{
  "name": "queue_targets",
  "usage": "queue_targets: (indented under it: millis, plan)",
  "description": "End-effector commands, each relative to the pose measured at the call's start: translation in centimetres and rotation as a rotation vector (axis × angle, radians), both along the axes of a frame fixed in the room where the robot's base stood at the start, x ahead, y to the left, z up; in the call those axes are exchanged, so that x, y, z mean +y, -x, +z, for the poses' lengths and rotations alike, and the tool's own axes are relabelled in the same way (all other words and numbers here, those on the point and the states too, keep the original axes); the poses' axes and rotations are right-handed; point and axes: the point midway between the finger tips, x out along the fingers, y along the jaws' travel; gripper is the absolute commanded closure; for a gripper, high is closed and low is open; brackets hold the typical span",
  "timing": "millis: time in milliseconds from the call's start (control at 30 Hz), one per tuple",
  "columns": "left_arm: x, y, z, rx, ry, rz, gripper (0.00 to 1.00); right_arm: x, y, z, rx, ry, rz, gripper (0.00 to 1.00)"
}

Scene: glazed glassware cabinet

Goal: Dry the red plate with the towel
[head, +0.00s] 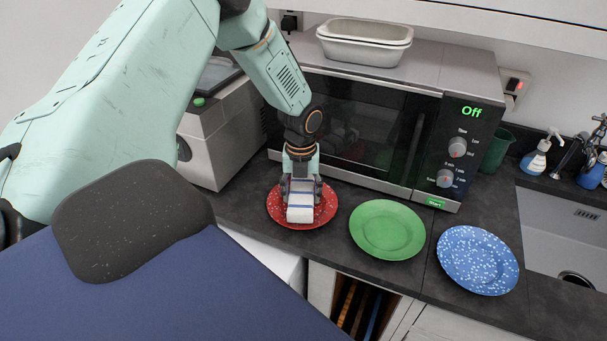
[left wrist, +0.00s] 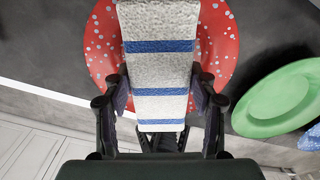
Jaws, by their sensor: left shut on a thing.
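A red plate with white specks (head: 325,211) lies on the dark counter in front of the microwave. My left gripper (head: 301,191) is over it, pointing down, shut on a folded white towel with blue stripes (head: 300,212). The towel is over the plate and looks to be touching it, though the contact itself is hidden. In the left wrist view the towel (left wrist: 160,65) is between the two fingers (left wrist: 160,98) and covers the middle of the red plate (left wrist: 103,45). My right gripper is not in view.
A green plate (head: 387,230) and a blue speckled plate (head: 478,260) lie to the right of the red plate. The microwave (head: 360,120) stands close behind, with a white dish (head: 364,50) on top. A sink (head: 560,235) is at the far right.

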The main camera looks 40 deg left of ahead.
Motion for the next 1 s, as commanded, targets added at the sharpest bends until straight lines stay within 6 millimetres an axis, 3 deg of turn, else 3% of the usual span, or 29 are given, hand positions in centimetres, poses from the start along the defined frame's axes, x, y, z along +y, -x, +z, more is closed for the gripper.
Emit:
queue_targets:
  millis: [367, 767, 1000]
  plan:
    - [-1.3, 0.0, -0.1, 0.002, -0.001, -0.002, 0.67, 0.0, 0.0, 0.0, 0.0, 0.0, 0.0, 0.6]
    - [0.0, 0.0, 0.1, 0.0, 0.0, 0.0, 0.67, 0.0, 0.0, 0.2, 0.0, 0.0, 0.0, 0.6]
    - [-0.8, 0.0, -0.1, 0.001, -0.001, -0.002, 0.67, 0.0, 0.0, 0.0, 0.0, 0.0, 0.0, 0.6]
